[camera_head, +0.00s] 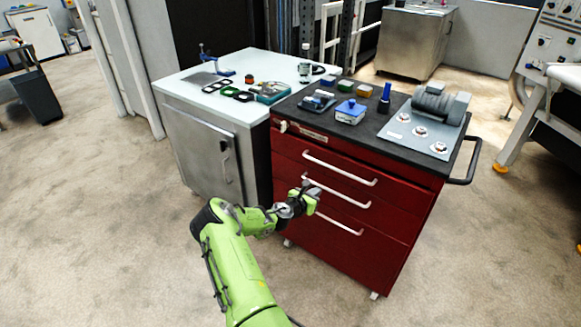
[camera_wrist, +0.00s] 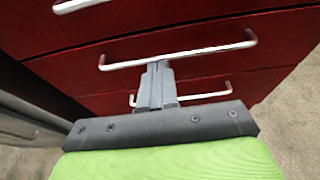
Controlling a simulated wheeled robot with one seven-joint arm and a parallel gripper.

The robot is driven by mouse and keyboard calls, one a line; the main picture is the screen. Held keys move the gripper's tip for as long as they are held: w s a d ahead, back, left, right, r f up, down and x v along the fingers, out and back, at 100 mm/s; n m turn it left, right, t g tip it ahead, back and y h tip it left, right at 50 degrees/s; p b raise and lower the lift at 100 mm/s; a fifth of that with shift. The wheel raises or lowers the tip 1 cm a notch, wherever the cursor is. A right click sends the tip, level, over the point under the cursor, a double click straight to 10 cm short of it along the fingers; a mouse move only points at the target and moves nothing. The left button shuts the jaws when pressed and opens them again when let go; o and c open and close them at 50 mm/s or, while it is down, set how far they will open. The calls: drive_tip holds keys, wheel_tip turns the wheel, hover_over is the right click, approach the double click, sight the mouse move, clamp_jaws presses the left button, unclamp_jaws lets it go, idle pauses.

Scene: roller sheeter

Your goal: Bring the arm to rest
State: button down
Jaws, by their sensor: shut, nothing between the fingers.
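My green arm (camera_head: 234,262) reaches up from the bottom of the head view. My gripper (camera_head: 308,188) is in front of the red drawer cabinet (camera_head: 390,232), near the left end of its middle drawer handle (camera_head: 345,194). In the wrist view my gripper (camera_wrist: 157,66) is shut and empty, its fingers together. Its fingertips overlap the middle handle (camera_wrist: 205,51) in the picture; I cannot tell whether they touch it. All the drawers look closed.
A grey cabinet (camera_head: 205,155) with a pale top stands to the left. The red cabinet's black top holds a blue box (camera_head: 350,111), small containers and a motor on a plate (camera_head: 420,133). A side handle (camera_head: 470,165) sticks out right. The floor (camera_head: 90,220) at left is clear.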

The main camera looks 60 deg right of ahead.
drive_tip(key=shift+f, duration=0.15)
drive_tip(key=w+a+r+m+t+y+p, duration=0.25)
drive_tip(key=w+a+r+m, duration=0.2)
drive_tip(key=a+r, duration=0.5)
drive_tip(key=w+a+r+m+t+y+p, duration=0.1)
drive_tip(key=w+a+r+m+y, duration=0.35)
drive_tip(key=a+r, duration=0.5)
drive_tip(key=w+a+r+m+t+y+p, duration=0.2)
drive_tip(key=w+a+r+m, duration=0.2)
drive_tip(key=a+r+m, duration=0.55)
drive_tip(key=s+a+r+n+t+y+p, duration=0.1)
drive_tip(key=a+r+n, duration=0.1)
drive_tip(key=a, duration=0.5)
drive_tip(key=s+a+r+n+y, duration=0.1)
drive_tip(key=s+a+r+y, duration=0.1)
drive_tip(key=a, duration=0.5)
drive_tip(key=s+a+r+y+p, duration=0.1)
drive_tip(key=s+a+r, duration=0.1)
drive_tip(key=s+a, duration=0.4)
drive_tip(key=s+a+r+t+y+p, duration=0.1)
drive_tip(key=s+a+r, duration=0.1)
drive_tip(key=s+a, duration=0.5)
drive_tip(key=shift+a+r+m, duration=0.35)
drive_tip(key=shift+a+r, duration=0.05)
drive_tip(key=shift+a, duration=0.4)
